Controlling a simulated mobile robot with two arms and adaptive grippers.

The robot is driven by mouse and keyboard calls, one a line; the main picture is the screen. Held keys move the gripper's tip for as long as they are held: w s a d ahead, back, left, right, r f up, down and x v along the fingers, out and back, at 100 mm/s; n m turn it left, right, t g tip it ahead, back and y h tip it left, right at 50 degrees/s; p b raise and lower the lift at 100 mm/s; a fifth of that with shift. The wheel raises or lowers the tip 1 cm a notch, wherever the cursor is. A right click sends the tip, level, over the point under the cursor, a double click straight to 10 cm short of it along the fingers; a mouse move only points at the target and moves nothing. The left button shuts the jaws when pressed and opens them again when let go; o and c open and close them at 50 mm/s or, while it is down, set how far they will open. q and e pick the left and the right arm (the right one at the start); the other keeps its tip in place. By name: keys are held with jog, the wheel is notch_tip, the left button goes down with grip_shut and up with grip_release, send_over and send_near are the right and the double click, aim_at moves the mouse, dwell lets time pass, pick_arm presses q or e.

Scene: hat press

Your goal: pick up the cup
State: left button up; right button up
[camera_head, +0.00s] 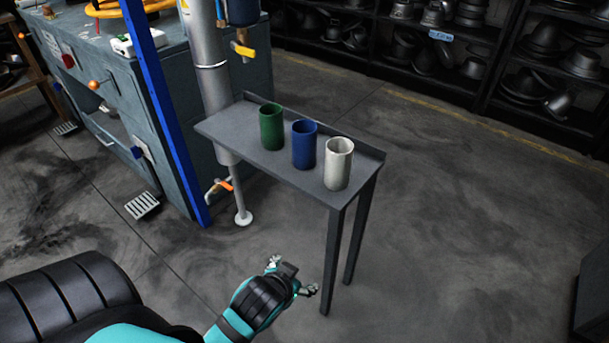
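Three cups stand upright in a row on a narrow dark grey table (232,128). The green cup (271,128) is at the left, the blue cup (304,146) in the middle and the white cup (338,164) at the right, nearest the table's right end. My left gripper (291,275) is low in front of the table, below the cups and apart from them. Its two fingers are spread, with nothing seen between them. My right gripper is out of view.
A grey vertical pipe (212,85) with valves stands at the table's left end, beside a blue post (165,110) and a large grey-blue machine (100,80). Shelves of metal hat forms (545,40) line the back.

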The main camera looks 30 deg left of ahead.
pick_arm(q)
jog(key=w+a+r+n+t+y, duration=0.1)
jog(key=w+a+r+t+y, duration=0.15)
jog(key=r, duration=0.35)
jog(key=w+a+r+n+t+y, duration=0.1)
jog(key=w+a+r+n+t, duration=0.15)
jog(key=w+r, duration=0.2)
jog(key=t+y+b, duration=0.1)
jog(key=t+y, duration=0.1)
jog(key=t, duration=0.2)
send_near(302, 137)
jog(key=shift+n+h, duration=0.25)
jog(key=shift+h, duration=0.1)
jog(key=x, duration=0.6)
jog(key=shift+a, duration=0.2)
jog(key=b+x, duration=0.1)
jog(key=x, duration=0.4)
jog(key=shift+w+a+f, duration=0.1)
jog(key=shift+w+a, duration=0.05)
jog(key=shift+w, duration=0.2)
jog(key=shift+w+a, duration=0.2)
jog(key=shift+w, duration=0.25)
jog(key=c, duration=1.7)
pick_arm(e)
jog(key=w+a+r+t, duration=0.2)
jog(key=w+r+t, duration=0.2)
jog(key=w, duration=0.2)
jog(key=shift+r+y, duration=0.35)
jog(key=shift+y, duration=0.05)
